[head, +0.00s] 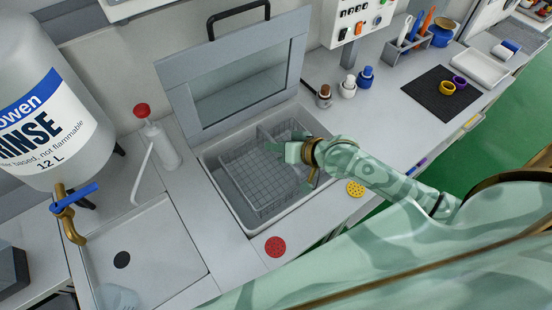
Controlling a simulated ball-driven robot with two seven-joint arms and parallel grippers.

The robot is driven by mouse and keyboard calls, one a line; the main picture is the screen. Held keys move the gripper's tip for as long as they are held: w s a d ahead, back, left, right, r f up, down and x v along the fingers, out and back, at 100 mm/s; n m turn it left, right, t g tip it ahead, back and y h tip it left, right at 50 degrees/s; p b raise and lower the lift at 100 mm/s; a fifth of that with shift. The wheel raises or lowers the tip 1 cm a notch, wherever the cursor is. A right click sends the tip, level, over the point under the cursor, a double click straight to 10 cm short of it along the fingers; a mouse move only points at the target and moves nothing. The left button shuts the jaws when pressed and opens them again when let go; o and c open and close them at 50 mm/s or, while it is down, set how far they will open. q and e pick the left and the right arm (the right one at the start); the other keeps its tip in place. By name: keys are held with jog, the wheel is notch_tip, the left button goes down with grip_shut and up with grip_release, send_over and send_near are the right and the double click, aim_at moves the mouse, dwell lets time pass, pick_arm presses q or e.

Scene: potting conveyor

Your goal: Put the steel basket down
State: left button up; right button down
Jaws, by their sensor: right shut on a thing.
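The steel basket (258,178) is a wire mesh box inside the grey tank (221,187) set into the bench. The tank's framed lid (238,78) stands open behind it. My right gripper (300,155) reaches in from the right and is shut on the steel basket at its right side. The fingertips are partly hidden by the gripper body, and I cannot tell whether the basket touches the tank floor. My left gripper is not in view.
A rinse container (45,110) with a brass tap (68,212) stands left above a sink (150,250). A wash bottle (157,140) stands near the tank. A red disc (275,246) and yellow disc (355,188) lie by the front edge. Small bottles (347,87) stand right, behind my arm.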

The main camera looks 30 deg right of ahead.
notch_tip(320, 180, down, 4)
jog(key=shift+r+b, duration=0.1)
jog(key=shift+b, duration=0.65)
